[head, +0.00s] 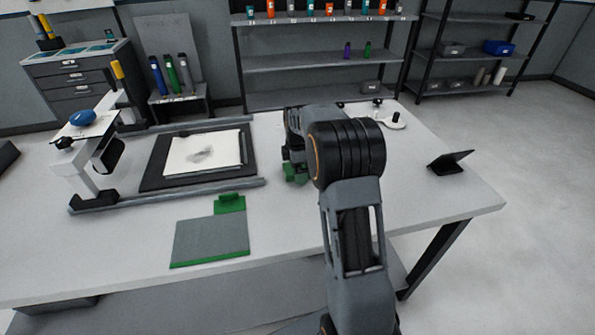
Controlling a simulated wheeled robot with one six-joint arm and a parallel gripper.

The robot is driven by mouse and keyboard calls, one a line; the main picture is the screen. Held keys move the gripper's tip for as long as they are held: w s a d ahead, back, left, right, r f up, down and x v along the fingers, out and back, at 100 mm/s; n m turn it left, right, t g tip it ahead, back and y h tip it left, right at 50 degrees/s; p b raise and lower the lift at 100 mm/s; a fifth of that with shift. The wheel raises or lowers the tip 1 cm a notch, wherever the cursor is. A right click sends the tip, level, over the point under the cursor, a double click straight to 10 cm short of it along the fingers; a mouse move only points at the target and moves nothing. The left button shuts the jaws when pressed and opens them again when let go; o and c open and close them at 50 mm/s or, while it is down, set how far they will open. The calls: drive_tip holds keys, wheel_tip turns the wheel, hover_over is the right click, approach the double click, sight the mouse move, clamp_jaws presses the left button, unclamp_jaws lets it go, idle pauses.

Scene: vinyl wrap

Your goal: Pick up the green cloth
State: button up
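A small, crumpled-looking green thing (296,173), likely the green cloth, shows at the middle of the white table. My gripper (288,160) is right at it, pointing down, and my arm hides part of both. I cannot tell whether the fingers are open or shut on it, or whether it touches the table. A second small green piece (230,204) lies further left, touching or close to the back edge of a grey pad (210,242) with a green front edge.
A dark board with a white sheet (203,153) lies between rails on the left, beside a white-and-black device (85,165). A dark stand (450,160) is near the right edge. A small white item (392,122) sits behind my arm. The table's front right is clear.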

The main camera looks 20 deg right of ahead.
drive_tip(key=shift+f, duration=0.1)
drive_tip(key=c, duration=1)
drive_tip(key=shift+r, duration=0.6)
wheel_tip(320, 180, up, 2)
drive_tip(key=shift+r, duration=0.15)
drive_tip(key=w+a+r+p, duration=0.2)
drive_tip(key=w+r+p, duration=0.7)
drive_tip(key=w, duration=0.4)
drive_tip(key=shift+w+a+r+p, duration=0.2)
drive_tip(key=shift+w+r+p, duration=0.1)
drive_tip(key=shift+p, duration=0.05)
